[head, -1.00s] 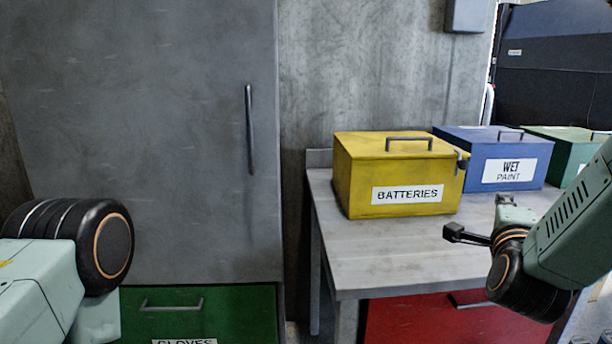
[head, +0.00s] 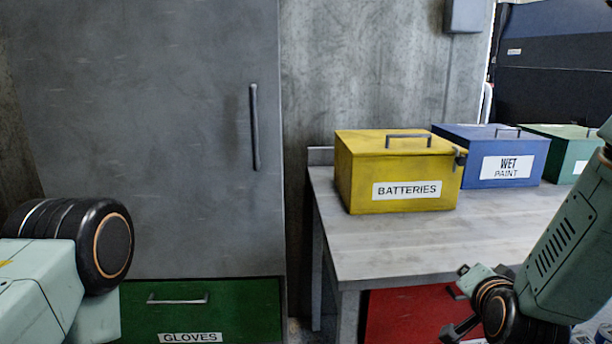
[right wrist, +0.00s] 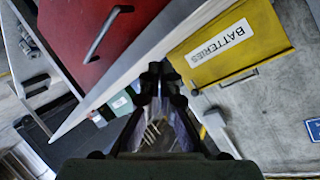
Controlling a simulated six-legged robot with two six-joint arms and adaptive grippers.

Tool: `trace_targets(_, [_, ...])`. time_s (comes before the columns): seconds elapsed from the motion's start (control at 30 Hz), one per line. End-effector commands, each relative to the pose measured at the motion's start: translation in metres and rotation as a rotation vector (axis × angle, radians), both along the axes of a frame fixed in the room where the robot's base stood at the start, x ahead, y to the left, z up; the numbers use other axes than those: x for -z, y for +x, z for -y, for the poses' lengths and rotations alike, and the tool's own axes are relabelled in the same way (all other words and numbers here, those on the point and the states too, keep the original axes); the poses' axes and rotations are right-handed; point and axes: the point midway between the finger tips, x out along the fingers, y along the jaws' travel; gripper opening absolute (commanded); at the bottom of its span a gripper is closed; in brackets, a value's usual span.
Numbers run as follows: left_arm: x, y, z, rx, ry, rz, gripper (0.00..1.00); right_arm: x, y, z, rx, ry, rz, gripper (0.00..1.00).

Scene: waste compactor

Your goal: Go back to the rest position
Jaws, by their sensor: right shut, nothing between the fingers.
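My right gripper (head: 458,328) is low at the right in the head view, in front of the table's front edge and the red drawer. In the right wrist view its fingers (right wrist: 160,75) are together with nothing between them. My right arm comes in from the right edge. Only a part of my left arm shows at the lower left in the head view; the left gripper is out of view.
A yellow batteries box (head: 410,170), a blue wet paint box (head: 505,150) and a green box (head: 562,150) stand on the grey table (head: 400,245). Below is a red drawer (head: 400,310). A grey cabinet (head: 150,120) stands left, with a green gloves drawer (head: 245,310) below.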

Motion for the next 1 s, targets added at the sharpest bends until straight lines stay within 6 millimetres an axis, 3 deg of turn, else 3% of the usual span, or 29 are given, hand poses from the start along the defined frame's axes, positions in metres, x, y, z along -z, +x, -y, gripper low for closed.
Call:
trace_targets(0.03, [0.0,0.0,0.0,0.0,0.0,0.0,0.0,0.031,-0.016,-0.009,-0.063,-0.058,-0.105,0.0])
trace_targets(0.2, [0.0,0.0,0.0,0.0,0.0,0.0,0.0,0.121,-0.081,-0.034,-0.294,-0.222,-0.421,0.0])
trace_targets(0.37, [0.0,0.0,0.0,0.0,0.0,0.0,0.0,0.19,-0.16,-0.052,-0.508,-0.306,-0.683,0.0])
trace_targets(0.5, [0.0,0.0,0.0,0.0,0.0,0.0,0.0,0.237,-0.238,-0.062,-0.668,-0.319,-0.891,0.0])
trace_targets(0.6, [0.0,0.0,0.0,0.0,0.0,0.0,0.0,0.261,-0.292,-0.067,-0.736,-0.294,-1.014,0.0])
trace_targets(0.7, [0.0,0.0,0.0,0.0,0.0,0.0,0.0,0.276,-0.333,-0.069,-0.77,-0.27,-1.101,0.0])
trace_targets(0.83, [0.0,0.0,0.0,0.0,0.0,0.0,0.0,0.287,-0.359,-0.069,-0.785,-0.253,-1.159,0.0])
trace_targets(1.0, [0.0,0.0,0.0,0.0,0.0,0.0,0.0,0.289,-0.366,-0.069,-0.788,-0.247,-1.173,0.0])
